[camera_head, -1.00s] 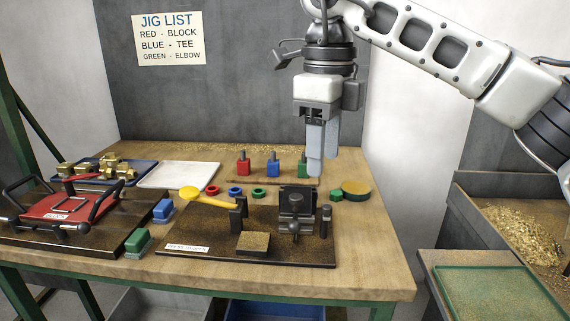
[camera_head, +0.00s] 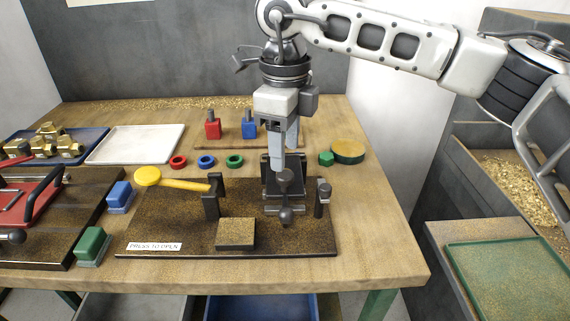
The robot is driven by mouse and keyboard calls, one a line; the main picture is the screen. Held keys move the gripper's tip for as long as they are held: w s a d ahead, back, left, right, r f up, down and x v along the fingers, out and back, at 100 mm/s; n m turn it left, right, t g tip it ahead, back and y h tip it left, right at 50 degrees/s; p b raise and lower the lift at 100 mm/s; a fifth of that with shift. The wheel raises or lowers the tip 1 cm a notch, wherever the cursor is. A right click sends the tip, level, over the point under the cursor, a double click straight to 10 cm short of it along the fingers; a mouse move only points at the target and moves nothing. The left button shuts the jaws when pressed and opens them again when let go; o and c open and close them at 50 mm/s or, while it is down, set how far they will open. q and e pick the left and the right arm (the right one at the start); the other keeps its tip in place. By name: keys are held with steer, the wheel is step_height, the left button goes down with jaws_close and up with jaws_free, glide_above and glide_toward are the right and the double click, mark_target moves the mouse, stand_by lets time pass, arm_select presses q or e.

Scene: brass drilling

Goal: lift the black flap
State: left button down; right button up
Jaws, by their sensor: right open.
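The black fixture (camera_head: 270,198) stands at the right of the dark speckled base plate (camera_head: 165,215). Its upright black plate, which seems to be the flap, is partly hidden behind my right gripper (camera_head: 285,152). The gripper points down, open, with its pale fingers at the top of the fixture. I cannot tell whether they touch it. A dark ball-ended lever (camera_head: 286,215) stands at the front of the fixture. The yellow-handled lever (camera_head: 180,184) is on the left of the plate, by a black post. My left gripper is not in view.
A short black post (camera_head: 322,198) stands just right of the fixture, and a speckled square pad (camera_head: 235,233) lies in front. Red (camera_head: 213,127) and blue (camera_head: 249,126) jigs stand behind. A round tin (camera_head: 347,151) is back right. The right table edge is clear.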

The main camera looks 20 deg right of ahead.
mark_target(285, 174)
step_height(285, 174, down, 5)
steer(key=shift+f, duration=0.1)
stand_by(0.3)
jaws_close()
steer(key=shift+w, duration=0.1)
